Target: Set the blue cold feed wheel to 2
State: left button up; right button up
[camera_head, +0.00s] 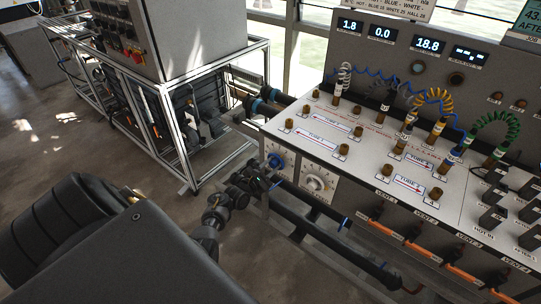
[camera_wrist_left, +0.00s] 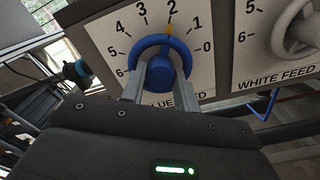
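The blue cold feed wheel (camera_wrist_left: 179,49) is on a white dial plate in the left wrist view, with numbers around its upper side. Its orange pointer (camera_wrist_left: 168,30) stands at the 2 mark. My left gripper (camera_wrist_left: 162,62) is at the wheel, its two grey fingers on either side of the blue middle part, and appears shut on it. My right gripper is not in view.
The white feed wheel (camera_wrist_left: 298,32) is just right of the blue one; it also shows in the head view (camera_head: 315,183). Dark pipes (camera_head: 325,232) run below. A framed cabinet (camera_head: 150,95) stands behind at left. The panel top (camera_head: 345,135) carries several hose fittings.

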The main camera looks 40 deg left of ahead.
aim_at(271, 165)
pick_arm(q)
jog(key=shift+o, duration=1.1)
jog(key=shift+w+d+r+p, duration=0.15)
jog(key=shift+d+r+p, duration=0.05)
jog(key=shift+r+p, duration=0.5)
jog(key=shift+s+f+p, duration=0.2)
jog(key=shift+s+p, duration=0.05)
jog(key=shift+p, duration=0.15)
jog(key=s+p, duration=0.1)
jog(key=s, duration=0.1)
jog(key=s+p, duration=0.1)
jog(key=s, duration=0.1)
jog(key=shift+s+a+f, duration=0.2)
jog(key=shift+s, duration=0.15)
jog(key=shift+s+f, duration=0.25)
jog(key=s, duration=1.1)
jog(key=shift+d, duration=0.1)
